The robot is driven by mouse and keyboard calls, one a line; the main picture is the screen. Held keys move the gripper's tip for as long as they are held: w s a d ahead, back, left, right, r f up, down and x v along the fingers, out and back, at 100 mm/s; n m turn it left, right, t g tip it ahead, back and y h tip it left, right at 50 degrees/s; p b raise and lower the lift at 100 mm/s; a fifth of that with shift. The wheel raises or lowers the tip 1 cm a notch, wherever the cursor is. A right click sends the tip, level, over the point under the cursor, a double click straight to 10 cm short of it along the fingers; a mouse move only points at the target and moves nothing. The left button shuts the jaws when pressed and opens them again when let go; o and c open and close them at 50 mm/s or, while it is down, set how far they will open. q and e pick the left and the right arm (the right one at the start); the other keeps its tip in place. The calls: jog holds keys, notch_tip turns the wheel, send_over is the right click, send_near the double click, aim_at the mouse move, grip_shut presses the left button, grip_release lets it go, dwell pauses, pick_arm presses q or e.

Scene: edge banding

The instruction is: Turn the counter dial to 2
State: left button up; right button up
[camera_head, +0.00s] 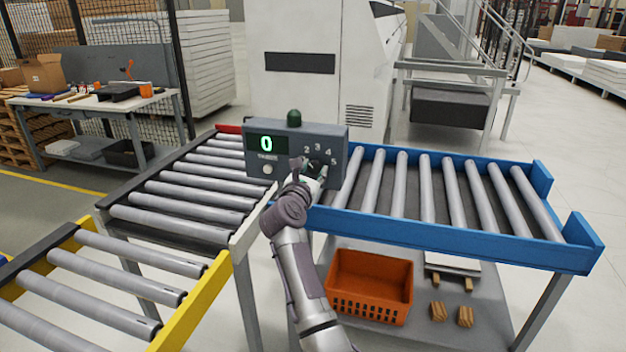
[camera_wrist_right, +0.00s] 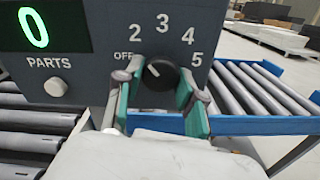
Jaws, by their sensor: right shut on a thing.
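The grey counter box (camera_head: 339,145) stands at the roller conveyors, with a green 0 on its display (camera_head: 266,144). In the right wrist view, the black dial (camera_wrist_right: 161,74) is ringed by OFF, 2, 3, 4 and 5. Its white mark points to the upper left, around OFF and 2; I cannot tell exactly which. My right gripper (camera_wrist_right: 158,94) is shut on the dial, with one teal-padded finger on each side. In the head view, my right gripper (camera_head: 311,176) covers the dial at the box's lower right. My left gripper is not in view.
A round PARTS button (camera_wrist_right: 57,87) sits left of the dial, and a green knob (camera_head: 294,118) tops the box. Blue-framed rollers (camera_head: 420,235) lie to the right. An orange crate (camera_head: 370,307) stands on the shelf below. A cluttered workbench (camera_head: 100,100) is at the far left.

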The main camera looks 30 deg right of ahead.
jog(key=o, duration=1.1)
notch_tip(320, 180, up, 10)
dwell(0.4)
